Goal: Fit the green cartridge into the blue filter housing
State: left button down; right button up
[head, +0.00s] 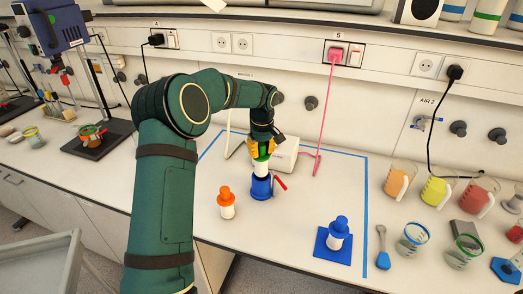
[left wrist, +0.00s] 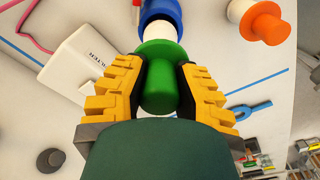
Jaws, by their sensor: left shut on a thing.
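My left gripper (head: 263,146) has yellow fingers and is shut on the green cap of the green cartridge (head: 261,169). The cartridge points down, with its white body below the cap. The blue filter housing (head: 262,188) stands directly beneath it on the bench, with a red lever at its right side. The left wrist view shows the green cartridge (left wrist: 158,75) between the fingers. There the blue housing (left wrist: 160,10) surrounds the far end of the white body. The end sits at or inside the housing's mouth; how deep, I cannot tell. My right gripper is not in view.
An orange-capped cartridge (head: 226,204) stands left of the housing. A blue-capped cartridge (head: 339,229) stands on a blue square at the right. A white box (head: 285,156) is close behind the gripper, with a pink cable beside it. Beakers stand farther right.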

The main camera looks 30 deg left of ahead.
aim_at(262, 172)
pick_arm(q)
jog(key=shift+f+b, duration=2.4)
jog(key=shift+f, duration=1.7)
dwell(0.7)
jog(key=shift+s+f, duration=0.1)
jog(key=shift+f, duration=0.1)
jog(key=shift+d, duration=0.1)
dwell(0.5)
jog(key=shift+s+f, duration=0.1)
jog(key=shift+f, duration=0.15)
jog(key=c, duration=0.8)
grip_release()
jog(key=shift+s+r, duration=0.1)
jog(key=shift+s, duration=0.05)
jog(key=shift+d, duration=0.1)
